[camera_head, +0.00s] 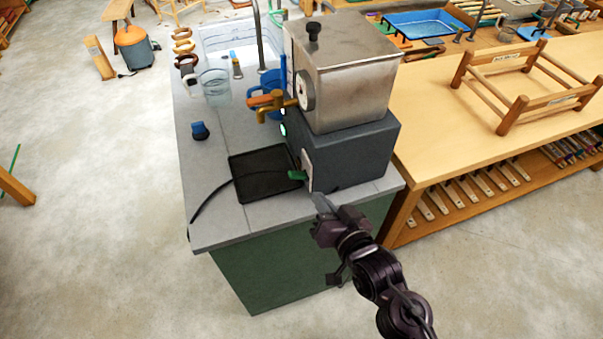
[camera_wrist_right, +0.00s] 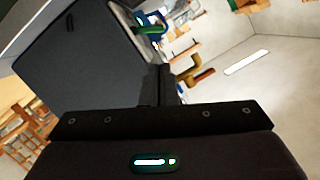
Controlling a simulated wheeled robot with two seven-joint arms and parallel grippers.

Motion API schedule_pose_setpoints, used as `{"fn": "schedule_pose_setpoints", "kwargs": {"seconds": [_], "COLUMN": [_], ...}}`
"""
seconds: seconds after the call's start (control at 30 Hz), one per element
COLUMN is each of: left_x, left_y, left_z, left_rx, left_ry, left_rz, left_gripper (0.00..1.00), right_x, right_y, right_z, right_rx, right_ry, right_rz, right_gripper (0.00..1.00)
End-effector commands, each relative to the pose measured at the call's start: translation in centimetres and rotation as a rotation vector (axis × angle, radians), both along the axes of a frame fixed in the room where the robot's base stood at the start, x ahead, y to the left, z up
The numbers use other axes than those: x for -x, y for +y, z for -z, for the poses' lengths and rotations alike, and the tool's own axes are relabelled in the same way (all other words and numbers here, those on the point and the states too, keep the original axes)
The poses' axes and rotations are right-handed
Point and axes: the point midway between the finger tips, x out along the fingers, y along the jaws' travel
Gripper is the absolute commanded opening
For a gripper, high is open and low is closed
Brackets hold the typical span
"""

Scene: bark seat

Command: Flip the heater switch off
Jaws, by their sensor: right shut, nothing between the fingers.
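The heater is a steel tank (camera_head: 345,90) on a dark grey base (camera_head: 350,155) at the counter's front right. A green switch lever (camera_head: 297,175) sticks out to the left from a pale plate low on the base's left face. My right gripper (camera_head: 320,203) is shut and empty, just in front of the base's lower corner and a little right of the lever. In the right wrist view, the grey base (camera_wrist_right: 80,65) fills the upper left, and the green lever (camera_wrist_right: 150,28) shows beyond the shut fingers (camera_wrist_right: 165,85). My left gripper is not in view.
A black drip tray (camera_head: 262,185) lies left of the base, with a black cable across it. A brass tap (camera_head: 272,104) juts from the tank, with a blue jug (camera_head: 271,82) behind it. A wooden table (camera_head: 440,115) adjoins on the right.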

Motion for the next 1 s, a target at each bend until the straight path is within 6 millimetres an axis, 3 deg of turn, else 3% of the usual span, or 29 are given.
{"fn": "schedule_pose_setpoints", "kwargs": {"seconds": [0.27,0.7,1.0], "left_x": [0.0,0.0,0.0], "left_y": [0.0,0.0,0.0], "left_z": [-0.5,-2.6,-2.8], "left_rx": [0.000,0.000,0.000], "left_ry": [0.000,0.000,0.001], "left_rz": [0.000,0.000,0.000], "left_gripper": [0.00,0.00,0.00], "right_x": [-1.2,-7.6,-8.9], "right_y": [0.5,3.5,4.0], "right_z": [0.1,1.7,2.2], "right_rx": [0.000,0.001,0.002], "right_ry": [-0.001,0.000,0.000], "right_rz": [0.002,0.000,0.000], "right_gripper": [0.00,0.00,0.00]}}
